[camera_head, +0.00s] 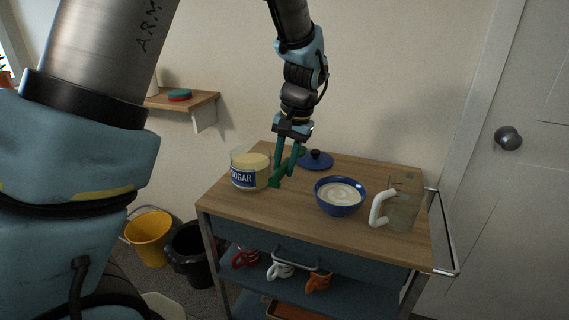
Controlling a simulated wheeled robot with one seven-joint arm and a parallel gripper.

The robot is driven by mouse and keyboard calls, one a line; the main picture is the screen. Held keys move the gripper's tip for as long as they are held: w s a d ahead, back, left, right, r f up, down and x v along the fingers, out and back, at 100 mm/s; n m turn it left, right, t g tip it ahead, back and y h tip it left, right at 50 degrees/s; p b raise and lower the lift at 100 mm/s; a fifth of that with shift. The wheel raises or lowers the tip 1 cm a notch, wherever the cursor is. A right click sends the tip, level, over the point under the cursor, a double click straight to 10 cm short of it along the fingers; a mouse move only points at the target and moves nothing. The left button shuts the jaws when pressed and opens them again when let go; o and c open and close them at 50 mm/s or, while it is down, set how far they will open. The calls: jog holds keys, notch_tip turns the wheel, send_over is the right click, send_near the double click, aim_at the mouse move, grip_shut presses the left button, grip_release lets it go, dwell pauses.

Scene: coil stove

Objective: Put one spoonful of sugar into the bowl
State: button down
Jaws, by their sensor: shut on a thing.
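The sugar jar (250,169) is a clear round container with a blue SUGAR label and pale contents. It stands open at the cart top's left side. A blue lid (316,159) with a dark knob lies behind it. The blue bowl (340,197) stands right of the jar with a pale, swirled content. My gripper (279,176) points down between jar and bowl, close to the jar's right side. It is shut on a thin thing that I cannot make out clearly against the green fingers. Whether any sugar is on it does not show.
A glass pitcher (402,206) with a white handle stands right of the bowl. The wooden cart top (252,207) is clear in front. Mugs (281,270) sit on the shelf below. A metal rail (446,235) runs along the right edge. Yellow and black buckets stand at left.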

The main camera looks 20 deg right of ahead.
jog(key=shift+r, duration=0.1)
dwell(0.5)
notch_tip(320, 180, up, 6)
jog(key=p, duration=0.5)
jog(key=shift+a, duration=0.1)
dwell(0.4)
